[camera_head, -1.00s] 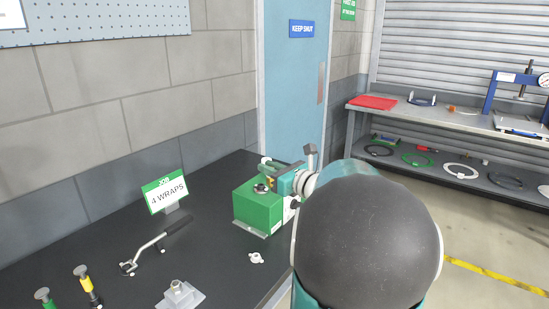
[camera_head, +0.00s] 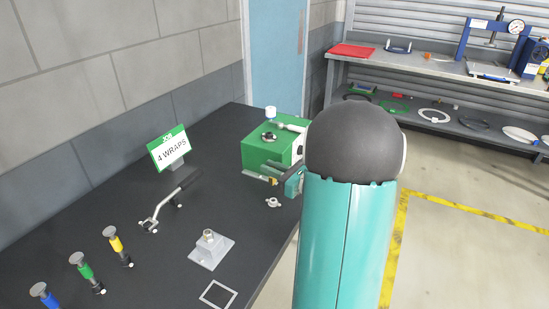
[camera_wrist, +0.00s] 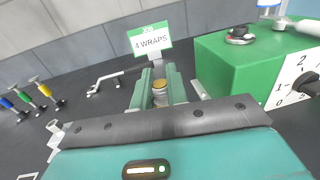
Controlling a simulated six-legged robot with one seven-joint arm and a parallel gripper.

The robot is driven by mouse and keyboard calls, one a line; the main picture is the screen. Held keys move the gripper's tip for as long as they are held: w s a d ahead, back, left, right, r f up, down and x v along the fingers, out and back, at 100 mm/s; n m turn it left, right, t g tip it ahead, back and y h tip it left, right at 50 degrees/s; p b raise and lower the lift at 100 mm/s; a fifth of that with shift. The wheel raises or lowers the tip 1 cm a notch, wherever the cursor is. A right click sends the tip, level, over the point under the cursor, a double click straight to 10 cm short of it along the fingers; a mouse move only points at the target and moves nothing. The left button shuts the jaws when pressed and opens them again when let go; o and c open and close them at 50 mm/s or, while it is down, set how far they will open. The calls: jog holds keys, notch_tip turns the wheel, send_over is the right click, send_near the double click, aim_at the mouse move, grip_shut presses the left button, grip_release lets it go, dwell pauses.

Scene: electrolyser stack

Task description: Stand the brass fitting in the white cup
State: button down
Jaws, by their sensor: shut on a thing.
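The brass fitting (camera_wrist: 160,92) is between the two green fingers of my gripper (camera_wrist: 158,78), which is shut on it. In the head view my gripper (camera_head: 276,181) is beside the near side of the green box, and a bit of the fitting (camera_head: 274,182) shows at its tips. A small white piece with side tabs (camera_head: 273,203), which looks like the white cup, is on the black bench just below the gripper in the picture. The fitting's lower end is hidden.
The green box (camera_head: 262,155) with a dial stands close by, to the right in the wrist view (camera_wrist: 235,75). A grey plate with a raised nut (camera_head: 211,250), a lever tool (camera_head: 165,208), several coloured-collar plungers (camera_head: 115,245) and a job sign (camera_head: 170,150) occupy the bench.

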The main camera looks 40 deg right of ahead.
aim_at(274, 183)
jog(key=shift+s+d+f, duration=0.1)
jog(key=shift+f, duration=2.5)
jog(key=shift+f, duration=1.05)
jog(key=c, duration=1.3)
grip_release()
